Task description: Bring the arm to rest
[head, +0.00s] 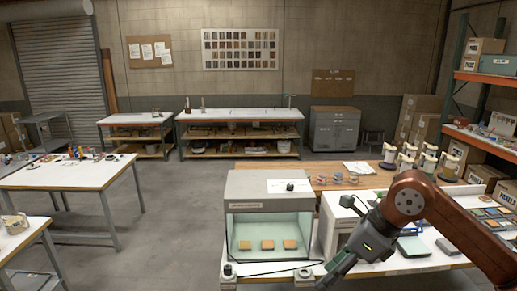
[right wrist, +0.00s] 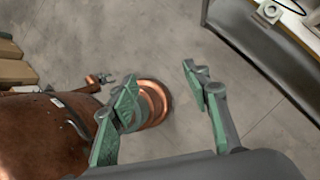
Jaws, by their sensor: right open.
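My right arm comes in from the right in the head view, bent at a reddish-brown joint. Its grey gripper (head: 330,277) points down and to the left, in front of the right bench's near edge. In the right wrist view the gripper's two green-padded fingers (right wrist: 160,85) stand apart. Part of my own reddish-brown body shows at the left of that view, close to the left finger. My left gripper is in neither view.
A light booth (head: 268,190) with orange samples stands on the right bench, left of my right arm. Several jars (head: 428,160) and a grey-green flat item (head: 413,247) are near the arm. A bench edge (right wrist: 262,50) crosses the wrist view's upper right. Open floor (head: 175,225) lies left.

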